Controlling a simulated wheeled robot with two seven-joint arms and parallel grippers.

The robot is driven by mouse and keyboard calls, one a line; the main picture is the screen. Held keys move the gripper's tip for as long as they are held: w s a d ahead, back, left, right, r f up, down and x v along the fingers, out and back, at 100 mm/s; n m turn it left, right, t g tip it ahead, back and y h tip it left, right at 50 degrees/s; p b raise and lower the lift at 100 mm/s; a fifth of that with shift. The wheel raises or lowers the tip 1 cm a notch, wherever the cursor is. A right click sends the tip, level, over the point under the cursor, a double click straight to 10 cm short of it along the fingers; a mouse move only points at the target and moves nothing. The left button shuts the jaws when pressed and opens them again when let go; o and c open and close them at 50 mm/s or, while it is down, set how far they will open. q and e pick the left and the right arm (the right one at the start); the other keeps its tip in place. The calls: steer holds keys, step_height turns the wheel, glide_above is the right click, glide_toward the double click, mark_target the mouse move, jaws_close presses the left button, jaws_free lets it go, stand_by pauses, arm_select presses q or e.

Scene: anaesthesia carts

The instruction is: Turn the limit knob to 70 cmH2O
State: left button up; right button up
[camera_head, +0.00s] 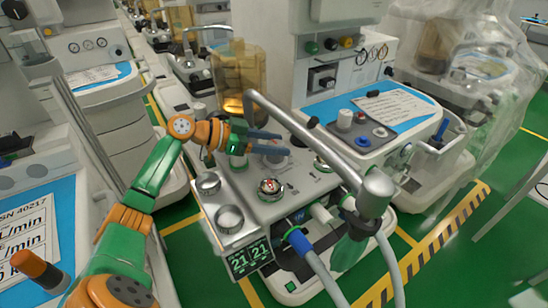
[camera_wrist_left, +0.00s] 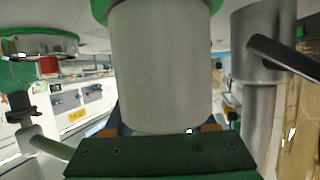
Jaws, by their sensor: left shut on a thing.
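My left gripper (camera_head: 285,143) reaches in from the left over the near cart's top panel, its two blue-grey fingers pointing right. It is shut on a pale cylindrical knob with a green ring (camera_head: 238,160), which stands under the gripper and between its fingers. In the left wrist view the pale cylinder (camera_wrist_left: 162,68) fills the middle, with green at its top edge, and hides most of the fingers. I take this for the limit knob; its scale and pointer cannot be read. My right gripper is not in view.
A grey metal arm (camera_head: 310,140) crosses close on the right. An amber canister (camera_head: 238,75) stands behind.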

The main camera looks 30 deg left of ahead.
arm_select(q)
steer(key=shift+m+g+h, duration=0.8)
steer(key=shift+m+h, duration=0.1)
steer(key=shift+m, duration=0.1)
steer(key=shift+m+g+h+b, duration=0.3)
steer(key=shift+m+g+b, duration=0.05)
steer(key=shift+m+g, duration=0.15)
steer(key=shift+f+g, duration=0.15)
steer(key=shift+g, duration=0.15)
steer(key=o, duration=1.2)
steer(key=shift+o, duration=0.8)
steer(key=shift+w+d, duration=0.1)
steer(key=shift+d, duration=0.05)
